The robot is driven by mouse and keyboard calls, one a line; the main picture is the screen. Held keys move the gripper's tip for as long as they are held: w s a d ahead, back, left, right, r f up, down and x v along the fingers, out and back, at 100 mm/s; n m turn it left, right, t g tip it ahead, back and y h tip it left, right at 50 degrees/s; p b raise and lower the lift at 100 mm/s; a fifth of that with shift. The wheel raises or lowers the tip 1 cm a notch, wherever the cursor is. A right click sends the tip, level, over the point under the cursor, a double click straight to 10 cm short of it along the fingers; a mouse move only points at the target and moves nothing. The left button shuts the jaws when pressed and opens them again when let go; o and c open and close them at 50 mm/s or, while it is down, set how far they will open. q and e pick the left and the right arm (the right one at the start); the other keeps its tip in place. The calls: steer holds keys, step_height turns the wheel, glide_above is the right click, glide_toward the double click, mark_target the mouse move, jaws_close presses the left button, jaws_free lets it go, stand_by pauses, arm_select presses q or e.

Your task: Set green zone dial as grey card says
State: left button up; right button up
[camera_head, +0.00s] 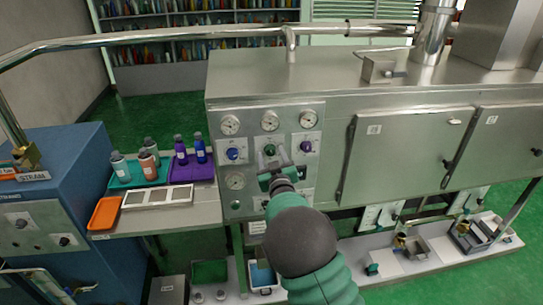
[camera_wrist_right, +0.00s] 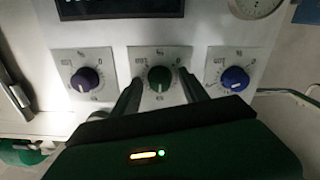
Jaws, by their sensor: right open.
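The green zone dial (camera_head: 270,150) is the middle one of three dials on the steel machine's front panel; in the wrist view it is the dark green knob (camera_wrist_right: 159,78) on a white plate. Its setting is too small to read surely. My right gripper (camera_head: 275,161) is open at the dial. In the wrist view its two dark fingers (camera_wrist_right: 160,88) lie on either side of the knob; I cannot tell whether they touch it. No grey card can be made out surely. My left gripper is not in view.
A blue dial (camera_head: 232,154) and a purple dial (camera_head: 306,146) flank the green one closely. Round gauges (camera_head: 230,125) sit above. A side shelf at left holds bottles, a purple tray (camera_head: 205,172) and an orange tray (camera_head: 105,213). A steel rail (camera_head: 150,37) crosses above.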

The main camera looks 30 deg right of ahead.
jaws_close()
steer(key=shift+f+m+b, duration=0.2)
steer(key=shift+m+b, duration=0.3)
steer(key=shift+b, duration=0.3)
steer(key=m+b, duration=0.9)
steer(key=b, duration=0.2)
steer(key=shift+f, duration=0.15)
steer(key=shift+r+m+b, duration=0.2)
steer(key=shift+m+b, duration=1.5)
jaws_free()
steer(key=shift+r, duration=0.1)
